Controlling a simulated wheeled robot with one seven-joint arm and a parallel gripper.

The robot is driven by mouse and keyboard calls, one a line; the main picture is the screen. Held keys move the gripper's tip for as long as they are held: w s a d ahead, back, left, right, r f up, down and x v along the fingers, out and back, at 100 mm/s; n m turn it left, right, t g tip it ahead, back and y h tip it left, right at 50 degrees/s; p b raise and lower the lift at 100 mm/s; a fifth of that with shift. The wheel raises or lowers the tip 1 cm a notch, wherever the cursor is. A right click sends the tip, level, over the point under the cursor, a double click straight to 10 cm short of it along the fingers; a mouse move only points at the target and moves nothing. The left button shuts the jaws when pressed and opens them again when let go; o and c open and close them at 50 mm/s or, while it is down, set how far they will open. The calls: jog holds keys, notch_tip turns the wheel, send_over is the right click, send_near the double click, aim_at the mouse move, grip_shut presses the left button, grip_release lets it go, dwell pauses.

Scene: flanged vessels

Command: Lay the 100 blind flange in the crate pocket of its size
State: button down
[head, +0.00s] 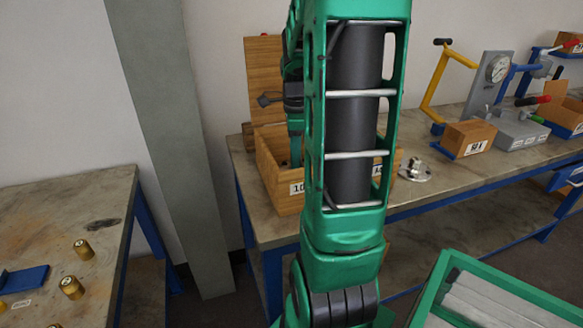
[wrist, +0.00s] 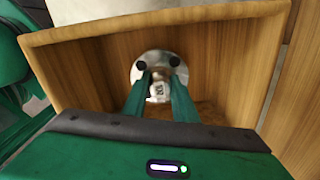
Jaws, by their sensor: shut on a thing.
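The wooden crate (head: 283,206) stands on the near left end of the long bench, with a white label starting "10" on its front. Its wooden walls also frame the wrist view (wrist: 240,70). My gripper (wrist: 158,90) reaches down inside a crate pocket, shut on the raised middle of the blind flange (wrist: 158,57), a round grey metal disc with dark bolt holes. The small mark on its middle is too blurred to read. I cannot tell whether the flange touches the pocket floor. In the head view my arm hides the flange and part of the crate.
Another metal flange (head: 415,170) lies on the bench right of the crate. Farther right are a labelled wooden block (head: 468,138), a gauge stand (head: 490,85) and a grey box (head: 518,130). A green-rimmed tray (head: 520,290) is at the lower right. Brass pieces (head: 71,287) stand on the left table.

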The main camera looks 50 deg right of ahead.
jog(key=shift+f, duration=1.6)
jog(key=shift+f, duration=0.15)
jog(key=c, duration=1.4)
grip_release()
jog(key=shift+c, duration=0.2)
notch_tip(320, 180, up, 12)
jog(key=shift+r, duration=0.15)
